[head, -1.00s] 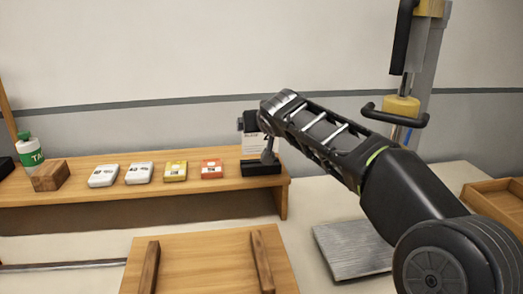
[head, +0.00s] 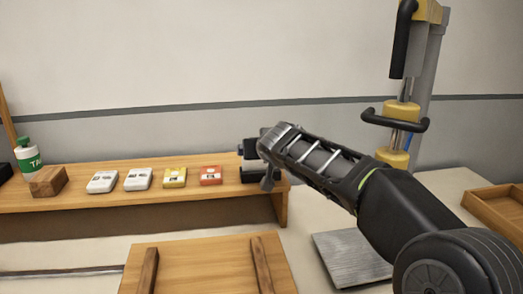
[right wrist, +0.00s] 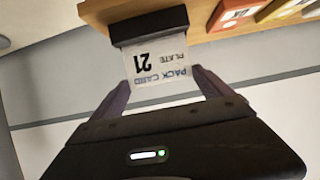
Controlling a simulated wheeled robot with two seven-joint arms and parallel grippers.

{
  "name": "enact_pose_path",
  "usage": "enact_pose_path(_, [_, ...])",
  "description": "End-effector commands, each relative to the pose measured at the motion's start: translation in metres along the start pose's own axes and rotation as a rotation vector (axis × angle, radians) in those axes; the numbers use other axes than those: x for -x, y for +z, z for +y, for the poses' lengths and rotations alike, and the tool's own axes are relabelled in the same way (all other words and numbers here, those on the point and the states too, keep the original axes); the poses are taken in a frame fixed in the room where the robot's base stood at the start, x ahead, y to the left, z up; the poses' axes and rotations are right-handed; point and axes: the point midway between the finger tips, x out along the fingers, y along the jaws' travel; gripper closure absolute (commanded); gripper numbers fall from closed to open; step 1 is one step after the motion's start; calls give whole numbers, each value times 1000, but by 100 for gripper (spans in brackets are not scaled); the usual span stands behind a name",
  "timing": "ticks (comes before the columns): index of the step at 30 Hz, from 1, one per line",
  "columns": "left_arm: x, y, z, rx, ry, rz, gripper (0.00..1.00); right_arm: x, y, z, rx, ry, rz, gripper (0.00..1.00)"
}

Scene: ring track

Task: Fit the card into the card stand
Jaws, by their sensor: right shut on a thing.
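The card (right wrist: 158,62), white with "PACK CARD PLATE 21" print, is held between the two fingers of my right gripper (right wrist: 160,82) in the right wrist view, where it appears upside down. The card's lower edge meets the black card stand (right wrist: 148,25); I cannot tell how deep it sits in the slot. In the head view the card stand (head: 252,176) is at the right end of the wooden shelf, partly covered by my right gripper (head: 259,164), which also hides the card. My left gripper is not in view.
On the shelf (head: 100,207) stand a red pack (head: 210,174), a yellow pack (head: 175,178), two white packs (head: 138,180), a wooden block (head: 48,181) and a green-white bottle (head: 28,157). A wooden board (head: 205,268) and a grey plate (head: 350,258) lie in front.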

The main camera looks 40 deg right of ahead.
Motion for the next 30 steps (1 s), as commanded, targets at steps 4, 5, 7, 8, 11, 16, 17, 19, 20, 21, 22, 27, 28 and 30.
enact_pose_path(4, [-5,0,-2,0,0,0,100,-2,3,0,0,0,1,66])
enact_pose_path(5, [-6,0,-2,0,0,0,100,-2,4,0,0,0,1,66])
enact_pose_path(7, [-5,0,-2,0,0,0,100,-2,3,0,0,0,1,8])
enact_pose_path(8, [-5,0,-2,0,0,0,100,-1,3,0,0,0,1,6])
enact_pose_path(11, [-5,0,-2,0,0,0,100,-1,3,0,0,0,0,0])
enact_pose_path(16, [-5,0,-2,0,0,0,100,-1,3,0,0,0,0,0])
enact_pose_path(17, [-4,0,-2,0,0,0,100,-1,2,0,0,0,0,0])
enact_pose_path(19, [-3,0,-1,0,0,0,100,-1,1,0,0,0,0,0])
enact_pose_path(20, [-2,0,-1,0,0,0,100,0,0,0,0,0,0,0])
enact_pose_path(21, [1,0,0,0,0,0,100,1,-1,0,0,0,0,0])
enact_pose_path(22, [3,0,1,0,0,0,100,2,-3,0,0,0,0,0])
enact_pose_path(27, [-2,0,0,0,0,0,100,25,-2,-1,1,-1,5,0])
enact_pose_path(28, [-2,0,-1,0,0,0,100,30,-1,-1,0,-1,4,0])
enact_pose_path(30, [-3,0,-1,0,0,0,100,45,-1,0,0,-1,5,0])
